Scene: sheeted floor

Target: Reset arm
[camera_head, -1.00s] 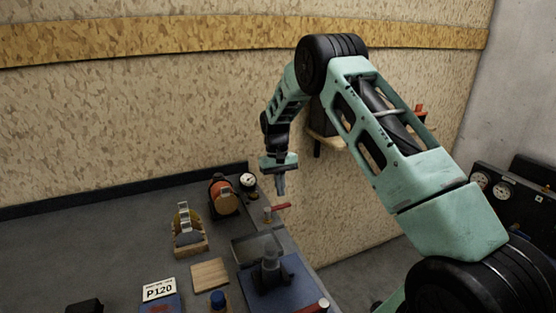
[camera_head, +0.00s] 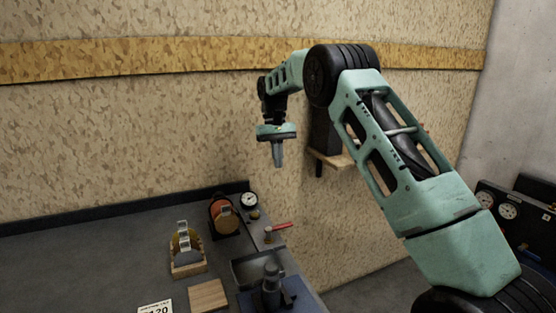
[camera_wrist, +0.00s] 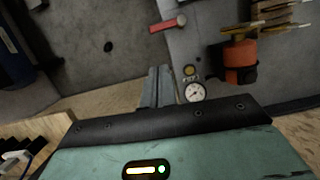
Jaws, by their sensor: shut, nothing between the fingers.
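My gripper (camera_head: 278,160) hangs from my green arm, fingers pointing down, in the air above the back right of the dark workbench (camera_head: 90,250) in the head view. Its fingers are together and hold nothing. In the wrist view the closed fingers (camera_wrist: 158,85) stick out past the green gripper body, with the bench below them. Nothing touches the gripper.
On the bench stand a gauge (camera_head: 249,200), a red-handled valve (camera_head: 278,227), an orange cylinder (camera_head: 224,216), a wooden holder (camera_head: 187,260), a wood block (camera_head: 208,295) and a dark device (camera_head: 270,290). A wall shelf (camera_head: 330,158) is right of the gripper.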

